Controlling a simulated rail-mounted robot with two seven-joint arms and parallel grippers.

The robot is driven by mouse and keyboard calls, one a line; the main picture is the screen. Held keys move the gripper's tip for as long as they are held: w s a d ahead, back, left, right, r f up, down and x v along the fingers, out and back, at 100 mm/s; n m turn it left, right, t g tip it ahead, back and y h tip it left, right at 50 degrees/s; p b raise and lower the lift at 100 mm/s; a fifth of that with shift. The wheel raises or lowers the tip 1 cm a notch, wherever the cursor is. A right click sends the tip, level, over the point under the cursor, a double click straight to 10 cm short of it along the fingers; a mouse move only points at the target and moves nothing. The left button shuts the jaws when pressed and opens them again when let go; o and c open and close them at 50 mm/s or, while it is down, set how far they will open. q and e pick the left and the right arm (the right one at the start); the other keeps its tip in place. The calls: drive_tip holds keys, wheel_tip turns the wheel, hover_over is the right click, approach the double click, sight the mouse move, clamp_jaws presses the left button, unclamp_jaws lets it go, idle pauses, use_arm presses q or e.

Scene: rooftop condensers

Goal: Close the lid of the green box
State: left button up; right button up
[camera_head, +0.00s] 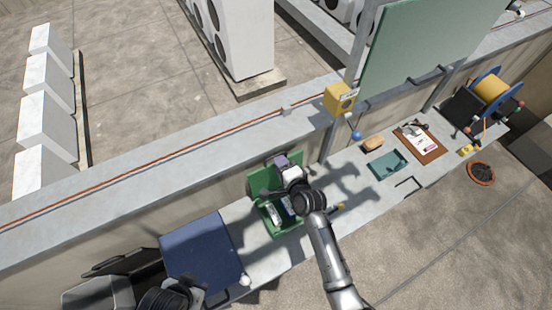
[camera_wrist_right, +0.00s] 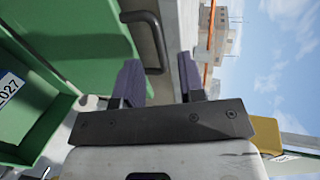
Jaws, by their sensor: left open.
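The green box (camera_head: 284,229) stands on the grey ledge with its lid (camera_head: 260,181) raised at the back. Some white and blue items lie inside. My right gripper (camera_head: 281,161) is at the lid's upper edge, its arm reaching over the box. In the right wrist view the green lid (camera_wrist_right: 75,40) fills the upper left, with a dark curved handle (camera_wrist_right: 152,40) on it. My right gripper (camera_wrist_right: 160,78) is open there. The handle appears between its fingers; contact cannot be told. My left gripper (camera_head: 206,297) is low at the left, beside the blue case, mostly hidden.
A blue case (camera_head: 200,252) stands left of the box. Right along the ledge are a teal tray (camera_head: 388,165), a clipboard (camera_head: 420,144) and a cable reel (camera_head: 488,90). A yellow device (camera_head: 339,98) is on the wall behind. A green panel (camera_head: 430,45) rises at the back.

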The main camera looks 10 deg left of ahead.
drive_tip(key=shift+x, duration=1.95)
clamp_jaws()
